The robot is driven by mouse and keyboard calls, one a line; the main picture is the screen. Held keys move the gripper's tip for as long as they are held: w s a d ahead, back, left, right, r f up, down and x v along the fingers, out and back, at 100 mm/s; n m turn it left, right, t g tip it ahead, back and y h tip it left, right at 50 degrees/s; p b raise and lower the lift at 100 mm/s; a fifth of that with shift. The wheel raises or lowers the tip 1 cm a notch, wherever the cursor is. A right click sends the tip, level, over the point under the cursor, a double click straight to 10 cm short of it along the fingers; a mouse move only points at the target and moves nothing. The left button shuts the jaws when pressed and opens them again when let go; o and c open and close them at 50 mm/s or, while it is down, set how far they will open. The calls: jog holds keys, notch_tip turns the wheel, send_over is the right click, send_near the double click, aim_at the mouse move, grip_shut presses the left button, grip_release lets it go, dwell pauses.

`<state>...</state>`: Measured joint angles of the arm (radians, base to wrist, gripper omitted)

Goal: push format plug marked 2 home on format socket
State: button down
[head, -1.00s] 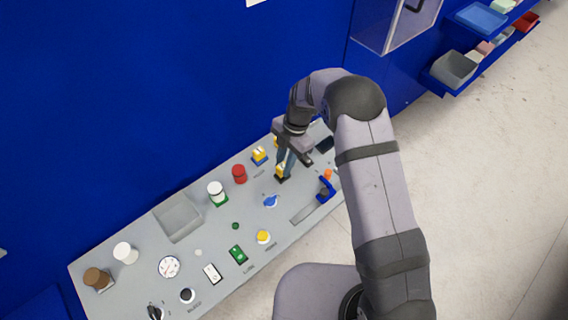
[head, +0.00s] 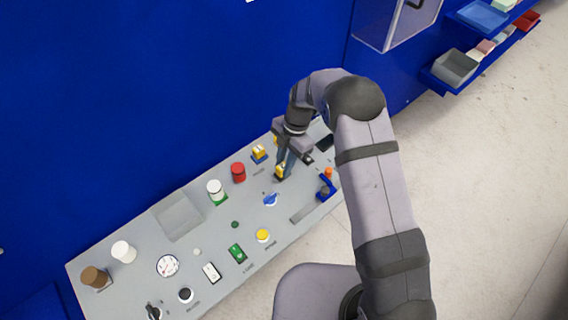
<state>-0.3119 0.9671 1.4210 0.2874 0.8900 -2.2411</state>
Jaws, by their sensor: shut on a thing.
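My gripper (head: 284,171) points down over the right part of the grey panel (head: 215,238). It is shut on a small yellow block with a dark base (head: 280,174), which I take to be the format plug. Its mark is too small to read, and I cannot tell how it sits on the socket beneath, which the fingers and block hide. Another yellow block on a blue base (head: 259,153) stands to its upper left. Part of a further yellow piece (head: 275,139) shows behind my gripper.
Near the gripper are a red cylinder (head: 238,172), a blue knob (head: 271,199) and a blue lever with an orange tip (head: 326,187). A white cylinder on green (head: 216,190) and a grey tray (head: 179,216) lie further left. The blue wall (head: 150,100) rises behind.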

jog(key=c, duration=1.5)
grip_release()
jog(key=shift+f, duration=0.1)
jog(key=b+v, duration=0.2)
jog(key=v, duration=0.5)
jog(key=shift+d+r+b, duration=0.1)
jog(key=shift+r+b, duration=0.1)
jog(key=shift+b, duration=0.1)
jog(key=s+d+r+m+t+h, duration=0.1)
jog(key=s+d+r+m, duration=0.4)
jog(key=s+d+m, duration=0.9)
jog(key=s+m, duration=0.2)
jog(key=m, duration=0.1)
jog(key=s+d+m, duration=0.2)
jog(key=s+m, duration=0.1)
jog(key=m, duration=0.2)
jog(key=s+d+m+t+h, duration=0.1)
jog(key=s+d+m, duration=0.1)
jog(key=m, duration=0.3)
jog(key=shift+s+d+f, duration=0.2)
jog(key=shift+s+f, duration=0.15)
jog(key=shift+s, duration=0.25)
